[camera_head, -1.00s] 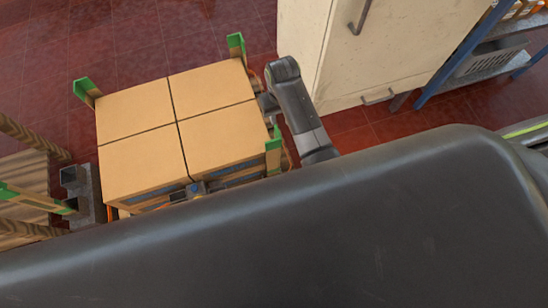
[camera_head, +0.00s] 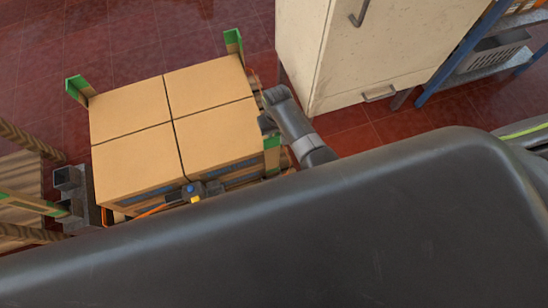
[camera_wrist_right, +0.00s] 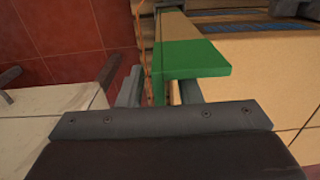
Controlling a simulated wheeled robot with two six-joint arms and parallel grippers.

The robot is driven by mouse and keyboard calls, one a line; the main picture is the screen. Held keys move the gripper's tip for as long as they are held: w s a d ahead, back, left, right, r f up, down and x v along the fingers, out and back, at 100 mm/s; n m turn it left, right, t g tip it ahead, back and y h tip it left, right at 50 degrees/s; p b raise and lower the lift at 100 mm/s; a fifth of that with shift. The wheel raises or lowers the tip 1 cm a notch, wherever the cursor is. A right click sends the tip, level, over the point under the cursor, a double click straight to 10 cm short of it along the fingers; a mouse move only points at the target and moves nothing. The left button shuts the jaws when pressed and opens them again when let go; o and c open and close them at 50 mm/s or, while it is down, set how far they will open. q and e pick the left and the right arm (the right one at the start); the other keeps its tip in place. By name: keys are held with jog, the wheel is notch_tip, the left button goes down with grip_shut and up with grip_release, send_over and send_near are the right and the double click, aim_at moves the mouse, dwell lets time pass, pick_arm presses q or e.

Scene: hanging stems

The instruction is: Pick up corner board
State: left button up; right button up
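Corner boards with green ends stand at corners of a box stack: one at the far left (camera_head: 76,89), one at the far right (camera_head: 233,42) and one at the near right (camera_head: 272,155). My right gripper (camera_wrist_right: 160,91) is at the near-right one. In the right wrist view its fingers are apart, with the green end of that corner board (camera_wrist_right: 190,58) just ahead and one flange running down between them. I cannot tell whether they touch it. In the head view the fingers are mostly hidden behind my arm. My left gripper is not in view.
The cardboard boxes (camera_head: 170,120) form the stack. A dark tool with blue and yellow parts (camera_head: 198,190) sits at its front beside an orange strap. A cream cabinet (camera_head: 370,45) stands close right of my arm. Grey metal tubes (camera_head: 70,180) and another green-ended board (camera_head: 32,203) are at left.

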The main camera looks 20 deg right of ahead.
grip_shut()
dwell(0.5)
